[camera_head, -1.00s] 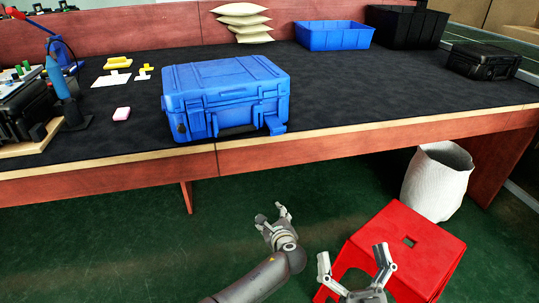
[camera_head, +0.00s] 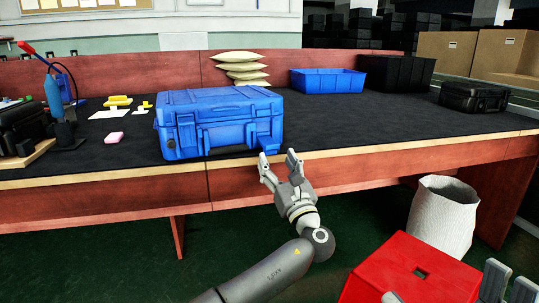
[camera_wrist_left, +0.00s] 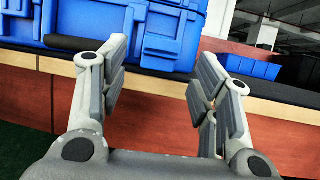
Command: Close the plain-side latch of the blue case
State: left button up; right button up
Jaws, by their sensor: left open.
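The blue case (camera_head: 218,105) stands with its lid down near the front edge of the table. At its front right a blue latch (camera_head: 266,146) sticks outward; it shows in the left wrist view (camera_wrist_left: 163,42) beyond the fingers. The front left latch area looks flatter. I cannot tell which side is plain. My left gripper (camera_head: 279,162) is open and empty, just in front of the table edge, below and apart from the protruding latch. In the left wrist view its fingers (camera_wrist_left: 163,72) are spread. My right gripper (camera_head: 443,284) is partly cut off at the bottom right, its fingers apart.
The table's front edge (camera_head: 400,146) lies close by my left gripper. A red stool (camera_head: 420,285) and a white bin (camera_head: 444,215) stand on the floor at right. A blue tray (camera_head: 328,80), black crate (camera_head: 398,80) and black case (camera_head: 473,97) sit farther back. Dark tabletop right of the case is clear.

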aim_at(270, 148)
pick_arm(q)
jog(key=shift+b+x, duration=0.9)
jog(key=shift+x, duration=2.1)
jog(key=shift+c, duration=0.5)
grip_shut()
